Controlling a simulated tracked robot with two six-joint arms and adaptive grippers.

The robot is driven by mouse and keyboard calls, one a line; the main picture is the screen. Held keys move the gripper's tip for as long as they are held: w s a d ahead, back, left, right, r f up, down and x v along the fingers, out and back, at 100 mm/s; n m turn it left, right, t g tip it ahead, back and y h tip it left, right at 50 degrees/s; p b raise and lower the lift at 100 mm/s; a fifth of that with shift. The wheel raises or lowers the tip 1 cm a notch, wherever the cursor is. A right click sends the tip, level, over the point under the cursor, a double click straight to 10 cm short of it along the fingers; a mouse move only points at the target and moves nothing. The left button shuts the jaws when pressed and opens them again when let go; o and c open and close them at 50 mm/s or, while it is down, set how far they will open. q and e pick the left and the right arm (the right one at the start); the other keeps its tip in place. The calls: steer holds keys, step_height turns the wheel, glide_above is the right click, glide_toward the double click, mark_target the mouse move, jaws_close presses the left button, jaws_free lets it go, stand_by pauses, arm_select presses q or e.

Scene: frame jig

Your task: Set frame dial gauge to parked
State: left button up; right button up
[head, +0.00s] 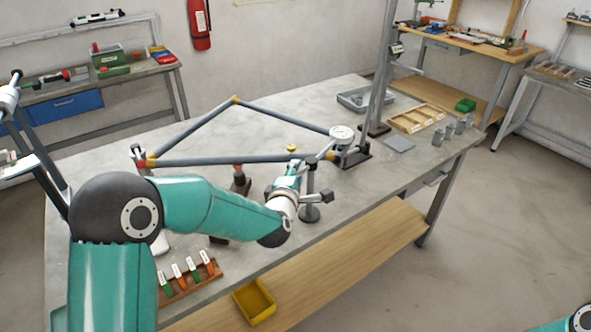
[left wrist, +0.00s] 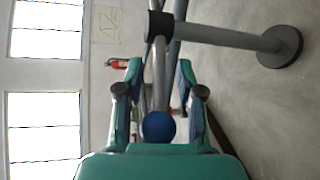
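The dial gauge (head: 342,133) has a round white face and sits by the right corner of the triangular tube frame (head: 235,160). A grey post stand (head: 310,190) with a round base stands in front of it, and a pale bar seems to run from its top toward the gauge. My left gripper (head: 297,172) is beside the post, partly hidden by its own wrist. In the left wrist view my left gripper (left wrist: 158,72) has its fingers apart. A blue round end (left wrist: 158,127) shows between them, without clear contact. The stand's base (left wrist: 279,47) is at upper right. My right gripper is out of view.
A wooden tray (head: 415,118), grey cylinders and a grey bin are at the right. A rack of tagged pieces (head: 188,278) is at the front left. The table's front right is clear.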

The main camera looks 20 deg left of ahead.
arm_select(q)
steer(key=shift+w+f, duration=0.1)
steer(key=shift+w, duration=0.1)
jaws_close()
stand_by(0.3)
steer(key=shift+f, duration=0.1)
